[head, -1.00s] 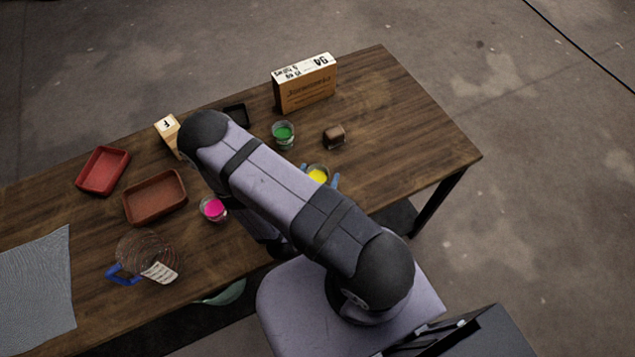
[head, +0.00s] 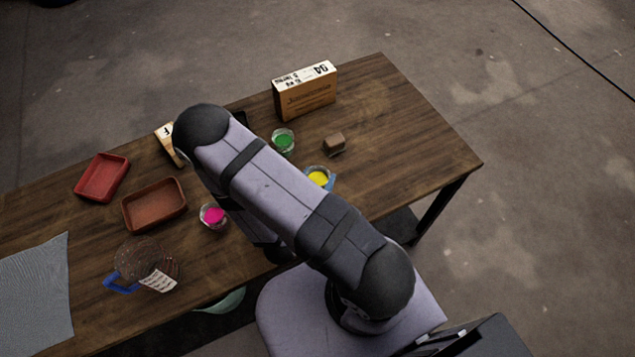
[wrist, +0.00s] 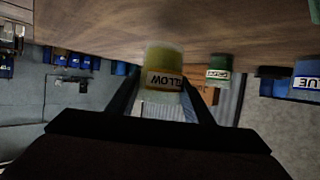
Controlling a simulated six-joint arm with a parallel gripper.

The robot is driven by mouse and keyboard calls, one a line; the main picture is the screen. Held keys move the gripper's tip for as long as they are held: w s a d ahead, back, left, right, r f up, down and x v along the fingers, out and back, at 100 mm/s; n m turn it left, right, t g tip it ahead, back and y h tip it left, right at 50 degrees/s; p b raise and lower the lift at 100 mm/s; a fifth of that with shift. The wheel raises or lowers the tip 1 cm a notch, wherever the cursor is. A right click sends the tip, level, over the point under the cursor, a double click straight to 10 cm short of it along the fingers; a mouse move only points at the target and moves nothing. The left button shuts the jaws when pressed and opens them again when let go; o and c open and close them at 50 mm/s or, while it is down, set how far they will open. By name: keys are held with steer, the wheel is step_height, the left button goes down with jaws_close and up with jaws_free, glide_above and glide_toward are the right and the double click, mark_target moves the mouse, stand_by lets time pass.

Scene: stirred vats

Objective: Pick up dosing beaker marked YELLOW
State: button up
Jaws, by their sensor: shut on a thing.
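The dosing beaker marked YELLOW (head: 318,178) is a small clear cup of yellow contents near the table's front edge, right of my arm in the head view. In the wrist view the yellow beaker (wrist: 163,66) sits between the two fingers, its YELLOW label upside down. My gripper (wrist: 160,82) is shut on it, one finger on each side. In the head view my gripper (head: 330,184) shows only as a bit of blue at the beaker; my arm hides the rest. I cannot tell whether the beaker is off the table.
A green beaker (head: 283,141) and a brown block (head: 334,144) stand behind it. A pink beaker (head: 213,216) is left of my arm. A box (head: 305,91) stands at the back. Red trays (head: 103,178) and a jug (head: 146,263) are further left. The table's right end is clear.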

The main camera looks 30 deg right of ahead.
step_height(320, 180, up, 7)
steer(key=p, duration=0.2)
